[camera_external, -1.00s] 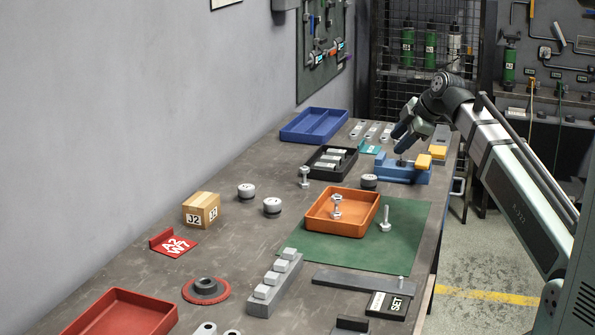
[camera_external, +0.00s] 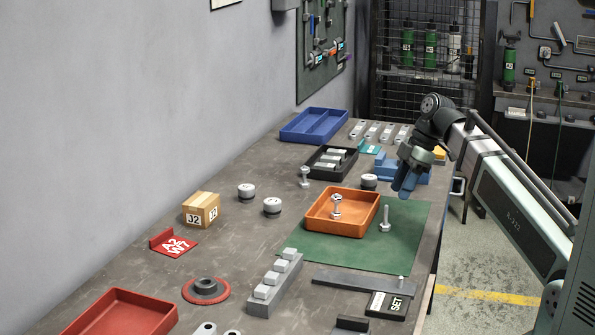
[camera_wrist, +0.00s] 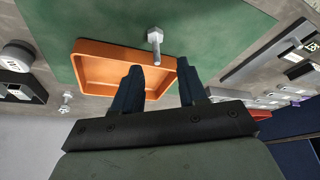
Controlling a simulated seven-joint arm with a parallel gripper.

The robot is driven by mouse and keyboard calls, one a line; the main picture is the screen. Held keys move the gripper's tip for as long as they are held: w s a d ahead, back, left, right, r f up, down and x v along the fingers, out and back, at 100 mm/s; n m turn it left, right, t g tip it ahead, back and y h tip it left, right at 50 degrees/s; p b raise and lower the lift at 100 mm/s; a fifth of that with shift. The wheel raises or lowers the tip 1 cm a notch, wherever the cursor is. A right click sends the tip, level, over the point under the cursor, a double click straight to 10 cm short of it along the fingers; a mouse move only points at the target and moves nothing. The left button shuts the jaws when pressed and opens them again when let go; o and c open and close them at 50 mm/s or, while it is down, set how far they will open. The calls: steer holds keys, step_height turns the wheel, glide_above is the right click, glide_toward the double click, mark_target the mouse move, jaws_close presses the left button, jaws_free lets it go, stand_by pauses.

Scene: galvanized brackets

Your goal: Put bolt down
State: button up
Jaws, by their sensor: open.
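My gripper (camera_external: 404,194) is open and empty, above the table near the far right corner of the green mat (camera_external: 412,238). Its two dark blue fingers are apart in the wrist view (camera_wrist: 157,72). One bolt (camera_external: 385,220) stands upright on the mat, right of the orange tray (camera_external: 357,230). Another bolt (camera_external: 337,208) stands inside that tray. A third bolt (camera_external: 305,177) stands on the table near the black tray. The wrist view shows a bolt (camera_wrist: 155,38) beside the orange tray (camera_wrist: 92,76), but I cannot tell which one; the fingers hide part of the tray.
Behind the gripper are a blue block fixture (camera_external: 388,172) and the black tray (camera_external: 321,168) holding metal parts. A blue tray (camera_external: 290,133) and several brackets (camera_external: 372,132) lie farther back. Round white-topped knobs (camera_external: 272,207) stand left of the mat. The mat's front part is clear.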

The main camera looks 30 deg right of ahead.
mark_target(385, 224)
steer(key=shift+w+x, duration=0.15)
steer(key=shift+x, duration=1.9)
steer(key=shift+w+x, duration=0.2)
steer(key=shift+x, duration=1.85)
steer(key=shift+a+r, duration=0.15)
steer(key=shift+r, duration=0.05)
jaws_close()
